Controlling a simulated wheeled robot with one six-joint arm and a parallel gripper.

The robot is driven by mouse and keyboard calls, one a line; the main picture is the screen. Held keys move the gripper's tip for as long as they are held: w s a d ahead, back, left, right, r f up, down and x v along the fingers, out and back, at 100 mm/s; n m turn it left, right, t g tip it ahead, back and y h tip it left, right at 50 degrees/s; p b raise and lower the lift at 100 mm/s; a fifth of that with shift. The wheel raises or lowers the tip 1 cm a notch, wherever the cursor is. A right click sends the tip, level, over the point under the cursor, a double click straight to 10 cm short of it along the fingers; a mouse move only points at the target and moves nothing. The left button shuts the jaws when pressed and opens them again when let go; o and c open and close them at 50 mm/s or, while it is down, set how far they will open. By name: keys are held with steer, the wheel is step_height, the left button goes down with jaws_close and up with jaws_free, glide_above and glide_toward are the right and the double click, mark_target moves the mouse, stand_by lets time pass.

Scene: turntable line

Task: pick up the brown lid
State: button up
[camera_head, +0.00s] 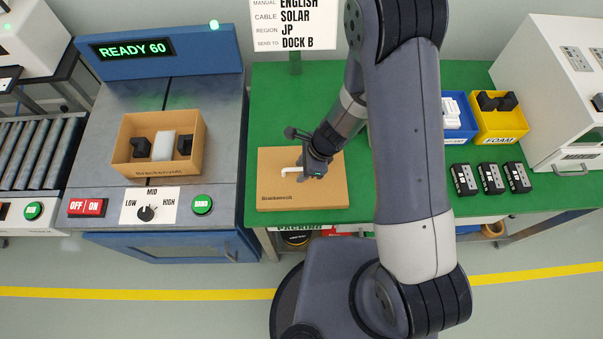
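The brown lid (270,188) lies flat at the left front of the green table, with "Brackenvolt" printed near its front edge. My gripper (297,172) is over the middle of the lid, reaching in from the upper right. A small white bar-like piece shows at the fingers, close above or on the lid; I cannot tell whether it belongs to the lid or the gripper. The gripper covers part of the lid's right side. The fingers are too small and hidden to tell whether they are open or shut, or touching the lid.
A brown open box (120,140) with dark pieces and a white block sits on the machine (215,110) at left. A blue bin, a yellow foam bin (499,128) and several black devices (491,178) stand on the green table (310,95) at right. A sign stands behind.

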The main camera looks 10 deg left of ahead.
steer(key=shift+a+f, duration=0.15)
steer(key=shift+f, duration=0.25)
jaws_close()
